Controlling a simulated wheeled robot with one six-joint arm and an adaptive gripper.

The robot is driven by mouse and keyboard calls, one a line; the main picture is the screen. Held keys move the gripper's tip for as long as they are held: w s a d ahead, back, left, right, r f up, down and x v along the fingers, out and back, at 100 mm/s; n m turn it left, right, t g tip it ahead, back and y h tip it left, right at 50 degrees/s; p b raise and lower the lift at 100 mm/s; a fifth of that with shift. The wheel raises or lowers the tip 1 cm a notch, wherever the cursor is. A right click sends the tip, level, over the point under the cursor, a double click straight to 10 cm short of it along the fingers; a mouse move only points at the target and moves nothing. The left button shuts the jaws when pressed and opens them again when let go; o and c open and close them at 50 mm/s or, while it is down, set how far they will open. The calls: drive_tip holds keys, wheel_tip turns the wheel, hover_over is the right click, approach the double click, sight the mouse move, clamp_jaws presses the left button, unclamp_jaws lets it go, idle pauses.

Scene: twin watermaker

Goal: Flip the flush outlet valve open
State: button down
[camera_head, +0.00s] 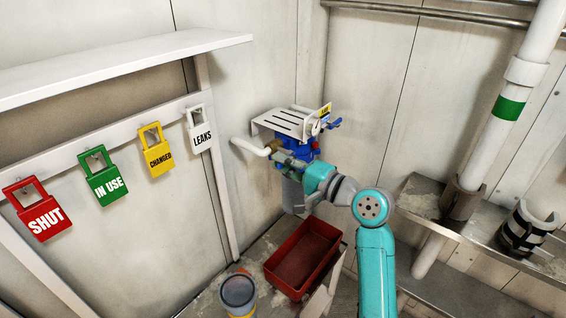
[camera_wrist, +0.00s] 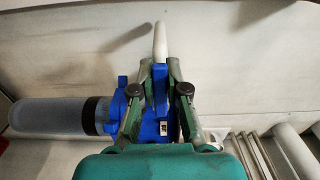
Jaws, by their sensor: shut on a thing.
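A blue filter unit (camera_head: 303,148) hangs under a white slotted bracket (camera_head: 290,122) near the wall corner. A white pipe (camera_head: 250,147) comes out of its left side. My gripper (camera_head: 284,160) is at the left front of the unit. In the wrist view, the fingers of my gripper (camera_wrist: 160,68) are on either side of a narrow upright blue handle (camera_wrist: 160,85) and shut on it. The white pipe (camera_wrist: 160,42) rises behind the handle. Which way the handle is turned relative to the pipe is hard to tell. A clear grey filter bowl (camera_wrist: 58,115) extends to the left.
A small blue handle (camera_head: 334,124) sticks out at the unit's right side beside a yellow label. A red bin (camera_head: 303,257) and a round container (camera_head: 238,291) stand below. Red, green, yellow and white tags hang along the left rail (camera_head: 108,135). A metal shelf (camera_head: 430,196) lies right.

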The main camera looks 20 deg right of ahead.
drive_tip(key=c, duration=1.2)
unclamp_jaws()
drive_tip(key=shift+f, duration=0.1)
drive_tip(key=shift+o, duration=0.2)
drive_tip(key=shift+d, duration=0.1)
drive_tip(key=v, duration=1.2)
